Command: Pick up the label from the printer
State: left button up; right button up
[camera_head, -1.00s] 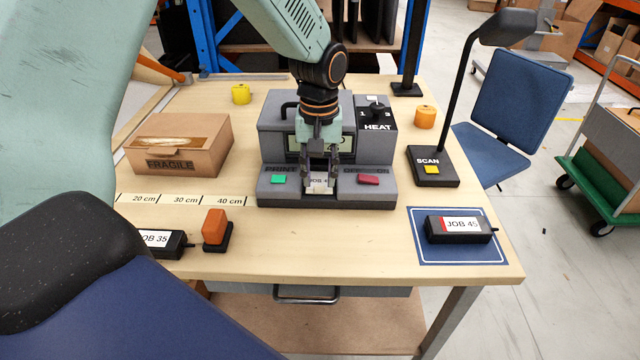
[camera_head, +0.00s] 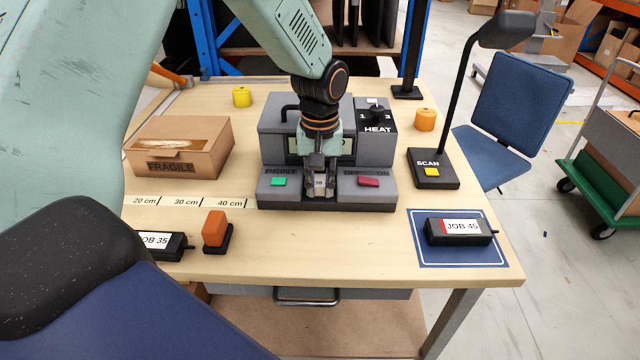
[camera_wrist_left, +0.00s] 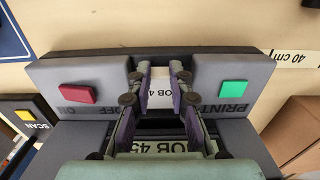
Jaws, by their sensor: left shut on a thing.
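The grey printer (camera_head: 283,127) stands at the middle of the table, with a green PRINT button and a red OFF/ON button on its front. My left gripper (camera_head: 319,190) is over the front slot between the buttons, pointing down, its fingers closed on the small white label (camera_head: 319,181). In the left wrist view, the label (camera_wrist_left: 161,93) shows between the fingers of my left gripper (camera_wrist_left: 160,72). The printer's screen (camera_wrist_left: 165,148) there reads partly "OB 45". My right gripper is not in view.
A charger marked JOB 45 (camera_head: 460,231) lies on a blue mat (camera_head: 424,256) at right; another marked JOB 35 (camera_head: 165,246) is at left beside an orange stamp-like block (camera_head: 215,229). A FRAGILE box (camera_head: 178,147) and a SCAN stand (camera_head: 433,170) flank the printer. The front middle is clear.

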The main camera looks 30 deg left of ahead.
pick_arm(q)
jog(key=shift+r, duration=0.15)
notch_tip(320, 180, up, 7)
jog(key=s+d, duration=0.5)
jog(key=s, duration=0.3)
jog(key=s+d, duration=0.5)
jog(key=s, duration=0.4)
jog(key=shift+d, duration=0.15)
